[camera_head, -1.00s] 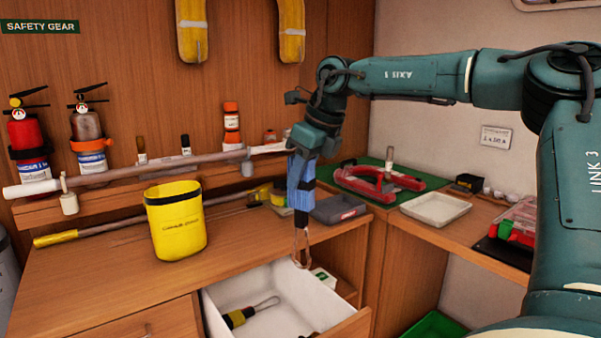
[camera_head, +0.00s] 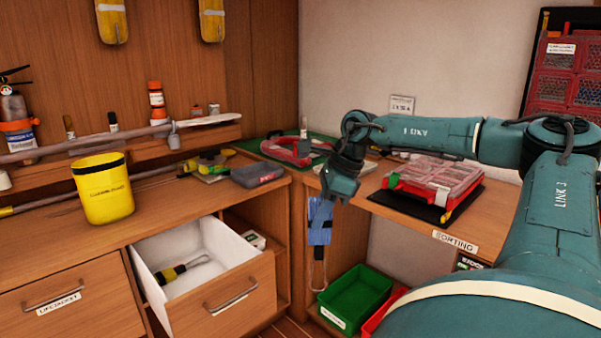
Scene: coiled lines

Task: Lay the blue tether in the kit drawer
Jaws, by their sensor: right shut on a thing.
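The blue tether (camera_head: 320,222), a folded blue bundle with a thin loop hanging below, is held by my right gripper (camera_head: 328,195). The gripper is shut on the top of the bundle, which hangs upright in the air. It shows to the right of the open drawer, in front of the right bench and above the green bin. The open drawer (camera_head: 222,240) has a white inside, a wooden front and a metal handle. A yellow and black item with a loop (camera_head: 181,268) lies in it. I see no label on its front. My left gripper is out of view.
A closed drawer (camera_head: 75,308) is left of the open one. A green bin (camera_head: 356,297) sits low on the right. A red organiser (camera_head: 434,182) stands on the right bench.

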